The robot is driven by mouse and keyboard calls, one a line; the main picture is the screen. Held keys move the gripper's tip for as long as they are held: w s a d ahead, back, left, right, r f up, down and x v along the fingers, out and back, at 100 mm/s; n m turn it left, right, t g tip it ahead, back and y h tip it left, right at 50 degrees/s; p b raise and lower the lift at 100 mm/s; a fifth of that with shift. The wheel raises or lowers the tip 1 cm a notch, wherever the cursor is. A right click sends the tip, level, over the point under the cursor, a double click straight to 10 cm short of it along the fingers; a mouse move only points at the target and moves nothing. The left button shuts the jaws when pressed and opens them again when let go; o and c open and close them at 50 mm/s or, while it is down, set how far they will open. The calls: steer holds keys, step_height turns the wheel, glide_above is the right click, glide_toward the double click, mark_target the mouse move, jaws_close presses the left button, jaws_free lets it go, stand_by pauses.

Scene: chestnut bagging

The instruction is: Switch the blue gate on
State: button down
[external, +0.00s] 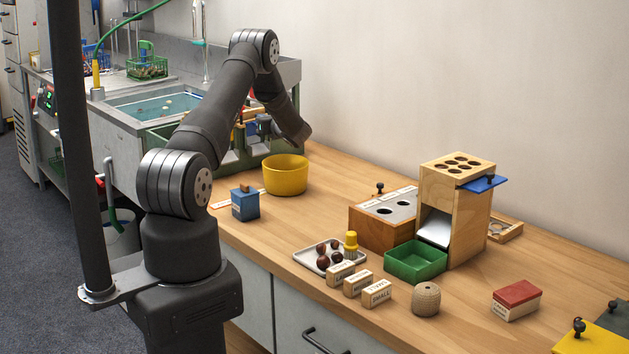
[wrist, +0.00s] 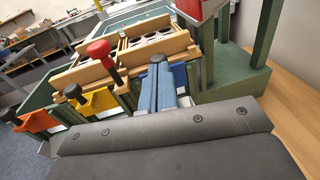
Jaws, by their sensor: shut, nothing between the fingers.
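The blue gate (wrist: 181,78) shows in the wrist view as a blue part on the front of the green sorting stand (wrist: 255,72), beside the yellow gate (wrist: 100,103). My gripper (wrist: 158,70) appears as two blue-grey fingers close together in front of the blue gate, shut with nothing between them. A small dark knob (wrist: 158,58) shows just beyond the fingertips; I cannot tell whether they touch it. The fingers and my dark wrist hide part of the blue gate. In the external view my forearm reaches down to the stand, and the fingers are hidden.
In the wrist view an orange gate (wrist: 38,121) is at the left, and a red-knobbed handle (wrist: 98,52) stands above the wooden rack. In the external view a yellow bowl (external: 286,176) and a blue box (external: 245,205) stand close to my arm. A wooden dispenser (external: 470,225) stands farther right.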

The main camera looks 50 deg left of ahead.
steer(key=s+d+f, duration=0.2)
steer(key=d, duration=1)
steer(key=shift+d, duration=0.4)
steer(key=shift+f, duration=0.1)
steer(key=w+a+r, duration=0.1)
steer(key=w+a, duration=0.1)
steer(key=a, duration=1)
steer(key=shift+a, duration=0.3)
